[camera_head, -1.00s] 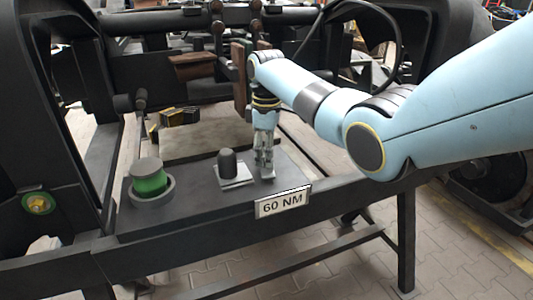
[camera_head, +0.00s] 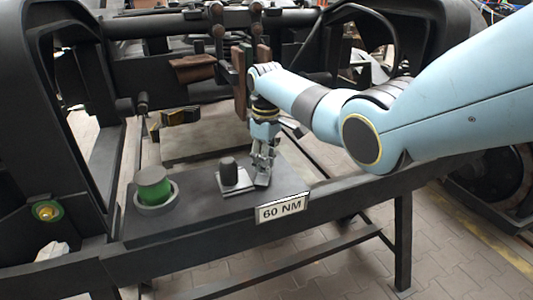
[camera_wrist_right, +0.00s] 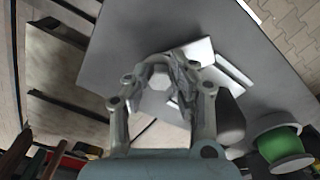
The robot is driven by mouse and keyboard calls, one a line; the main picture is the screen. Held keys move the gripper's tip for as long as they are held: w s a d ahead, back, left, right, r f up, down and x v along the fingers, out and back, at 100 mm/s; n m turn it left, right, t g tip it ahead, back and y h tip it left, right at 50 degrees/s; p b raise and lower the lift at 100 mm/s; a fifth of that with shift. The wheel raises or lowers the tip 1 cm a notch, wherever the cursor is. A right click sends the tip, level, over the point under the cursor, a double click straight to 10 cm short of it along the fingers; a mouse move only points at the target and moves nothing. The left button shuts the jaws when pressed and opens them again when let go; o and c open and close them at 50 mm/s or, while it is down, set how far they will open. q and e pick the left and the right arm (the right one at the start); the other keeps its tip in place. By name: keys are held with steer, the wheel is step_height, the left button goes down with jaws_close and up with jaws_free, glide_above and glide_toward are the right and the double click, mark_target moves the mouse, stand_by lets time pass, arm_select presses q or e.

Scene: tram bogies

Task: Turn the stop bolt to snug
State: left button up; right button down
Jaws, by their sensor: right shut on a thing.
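My right gripper (camera_head: 262,173) points down at the right part of the dark bench plate, just right of a black rounded knob (camera_head: 229,170) on a pale square base. In the right wrist view its fingers (camera_wrist_right: 163,75) are closed around a pale metal part with a hexagonal face (camera_wrist_right: 157,87). I cannot tell whether this part is the stop bolt. A brass-coloured hex bolt head (camera_head: 47,211) sits in a green ring on the dark frame at the far left, away from the gripper. My left gripper is not in view.
A green cylinder (camera_head: 153,186) stands in a grey ring at the bench's left. A "60 NM" sign (camera_head: 281,208) is on the front edge. Small black and yellow blocks (camera_head: 180,116) lie behind. Dark bogie frame parts surround the bench.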

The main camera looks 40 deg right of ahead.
steer(key=m+p, duration=0.2)
steer(key=m, duration=0.1)
steer(key=shift+a+r+m, duration=0.1)
steer(key=shift+r+m, duration=0.05)
steer(key=shift+m, duration=0.25)
steer(key=shift+m+p, duration=0.8)
steer(key=shift+m, duration=1.2)
steer(key=shift+w, duration=0.1)
steer(key=c, duration=1.1)
jaws_free()
steer(key=shift+c, duration=0.2)
step_height(320, 180, up, 12)
steer(key=shift+f, duration=0.2)
